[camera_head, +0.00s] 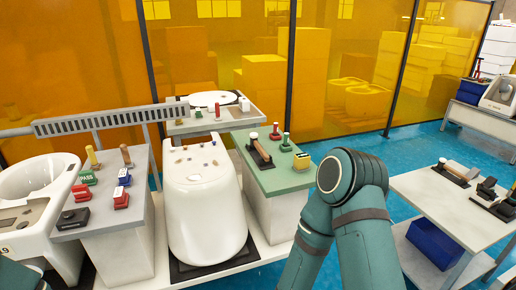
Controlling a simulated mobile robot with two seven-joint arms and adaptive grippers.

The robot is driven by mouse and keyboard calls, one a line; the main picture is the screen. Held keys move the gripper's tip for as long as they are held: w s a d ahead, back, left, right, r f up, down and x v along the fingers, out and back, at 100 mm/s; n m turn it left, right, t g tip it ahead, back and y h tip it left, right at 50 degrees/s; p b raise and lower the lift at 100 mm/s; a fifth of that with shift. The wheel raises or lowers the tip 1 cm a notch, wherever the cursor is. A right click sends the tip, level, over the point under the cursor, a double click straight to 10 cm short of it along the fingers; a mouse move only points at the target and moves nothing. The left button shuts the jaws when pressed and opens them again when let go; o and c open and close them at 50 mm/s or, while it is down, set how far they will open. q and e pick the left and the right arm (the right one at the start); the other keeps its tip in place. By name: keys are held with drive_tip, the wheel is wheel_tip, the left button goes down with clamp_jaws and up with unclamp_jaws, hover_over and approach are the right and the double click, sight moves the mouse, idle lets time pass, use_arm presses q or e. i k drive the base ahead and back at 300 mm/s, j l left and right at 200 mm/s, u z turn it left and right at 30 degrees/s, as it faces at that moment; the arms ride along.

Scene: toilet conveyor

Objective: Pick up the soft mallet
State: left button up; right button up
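I cannot tell for certain which tool is the soft mallet. One candidate is a dark tool with a wooden handle (259,151), lying at the left of the green-topped table (291,179). Another is a similar tool (455,173) on the right table (425,190). Both are small in the view, and their heads are hard to make out. My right arm's bent elbow stands in front of the right end of the green table and hides part of it.
A white toilet (205,210) stands between the green table and a grey table (70,234) with several stamps. Another toilet (38,180) is at far left. A blue bin (434,243) sits under the right table. Blue floor is open behind my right arm.

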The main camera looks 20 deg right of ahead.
sight(254, 144)
drive_tip(key=u, duration=1.1)
drive_tip(key=l+z, duration=0.1)
drive_tip(key=z, duration=1.65)
drive_tip(key=i+l+u, duration=0.1)
drive_tip(key=i+l, duration=0.3)
drive_tip(key=l, duration=0.25)
drive_tip(key=i+l+u, duration=0.15)
drive_tip(key=l, duration=0.2)
drive_tip(key=i+l, duration=0.25)
drive_tip(key=i+l+u, duration=0.15)
drive_tip(key=l, duration=0.3)
